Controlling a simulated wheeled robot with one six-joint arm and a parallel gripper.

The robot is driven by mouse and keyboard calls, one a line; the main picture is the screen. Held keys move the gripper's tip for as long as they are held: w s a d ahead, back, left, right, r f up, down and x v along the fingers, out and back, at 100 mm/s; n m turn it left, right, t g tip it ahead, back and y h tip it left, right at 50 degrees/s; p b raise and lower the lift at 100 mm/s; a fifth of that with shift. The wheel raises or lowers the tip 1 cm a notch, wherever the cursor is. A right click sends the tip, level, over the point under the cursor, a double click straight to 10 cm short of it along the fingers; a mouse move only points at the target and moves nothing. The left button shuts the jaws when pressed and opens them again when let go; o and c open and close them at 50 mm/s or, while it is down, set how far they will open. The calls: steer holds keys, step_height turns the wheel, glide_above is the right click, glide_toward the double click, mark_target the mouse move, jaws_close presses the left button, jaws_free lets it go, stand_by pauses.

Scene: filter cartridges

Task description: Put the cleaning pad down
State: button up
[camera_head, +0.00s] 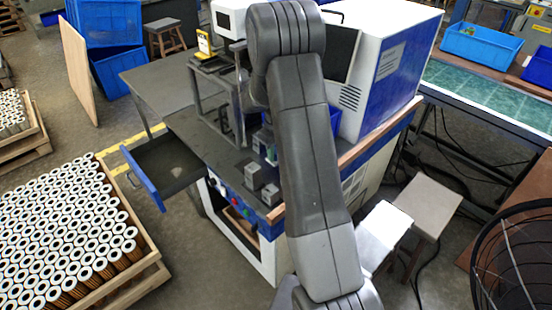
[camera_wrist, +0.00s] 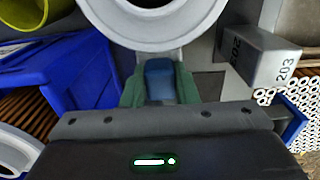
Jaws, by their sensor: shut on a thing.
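The cleaning pad seems to be the small blue block (camera_wrist: 159,82) between the two green-grey fingers in the wrist view. My gripper (camera_wrist: 160,88) is shut on it. A large white ring-shaped part (camera_wrist: 150,25) is just beyond the fingertips and fills the top of the wrist view. Whether the pad touches anything below cannot be told. In the head view my arm hides most of the gripper; only a bit of green shows beside the arm, over the dark workbench (camera_head: 215,140).
Grey blocks (camera_head: 270,193) stand on the bench's front edge; one marked 203 (camera_wrist: 277,65) is right of my gripper. A blue bin (camera_wrist: 88,75) is at left in the wrist view. An open blue-fronted drawer (camera_head: 142,181) juts out left. A crate of cartridges (camera_head: 150,275) stands on the floor.

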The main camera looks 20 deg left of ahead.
steer(key=shift+f, duration=1.9)
steer(key=o, duration=1)
steer(key=shift+r+p, duration=0.1)
steer(key=shift+p, duration=0.2)
step_height(320, 180, up, 12)
steer(key=shift+r+b, duration=0.1)
steer(key=shift+b, duration=0.7)
step_height(320, 180, down, 12)
steer(key=shift+s+p, duration=0.1)
steer(key=shift+p, duration=0.8)
steer(key=shift+r, duration=0.45)
steer(key=shift+r+b, duration=0.35)
steer(key=shift+r, duration=0.4)
